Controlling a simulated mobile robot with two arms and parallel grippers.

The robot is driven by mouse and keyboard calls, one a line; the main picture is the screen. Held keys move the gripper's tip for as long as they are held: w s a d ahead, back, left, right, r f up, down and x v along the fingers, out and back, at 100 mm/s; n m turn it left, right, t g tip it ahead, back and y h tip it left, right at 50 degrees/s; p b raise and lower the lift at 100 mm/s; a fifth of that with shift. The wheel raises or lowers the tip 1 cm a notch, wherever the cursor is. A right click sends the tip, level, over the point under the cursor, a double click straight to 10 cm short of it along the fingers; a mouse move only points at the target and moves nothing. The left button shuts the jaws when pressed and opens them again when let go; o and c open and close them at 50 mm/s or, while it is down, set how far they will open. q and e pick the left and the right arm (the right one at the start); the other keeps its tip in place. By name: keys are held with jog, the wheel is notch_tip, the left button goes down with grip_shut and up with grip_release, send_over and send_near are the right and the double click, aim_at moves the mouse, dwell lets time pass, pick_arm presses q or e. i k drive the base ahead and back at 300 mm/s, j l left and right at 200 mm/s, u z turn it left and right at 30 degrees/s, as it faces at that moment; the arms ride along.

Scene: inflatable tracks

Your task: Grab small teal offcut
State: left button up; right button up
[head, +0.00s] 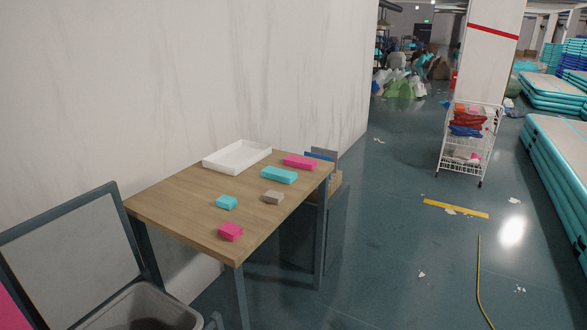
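The small teal offcut (227,202) lies on the wooden table (165,205), left of the table's middle. A larger teal block (279,175) lies farther back to its right. A small pink block (231,231) lies nearer the front edge, and a larger pink block (299,162) lies at the back right. A small grey-beige block (273,197) lies between them, to the right of the small teal offcut. Neither of my grippers shows in the head view.
A white tray (211,166) sits on the table against the wall. A grey bin (147,305) and a framed panel (72,246) stand at the near left. A white wire cart (442,147), a yellow strip (456,209) and teal inflatable tracks (546,163) are to the right. Floor right of the table is mostly clear.

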aim_at(226, 203)
jog(key=i+l+u, duration=0.2)
jog(key=i, duration=0.15)
jog(key=i+u, duration=0.2)
jog(key=i, duration=0.2)
jog(key=i+l+u, duration=0.2)
jog(key=i, duration=0.15)
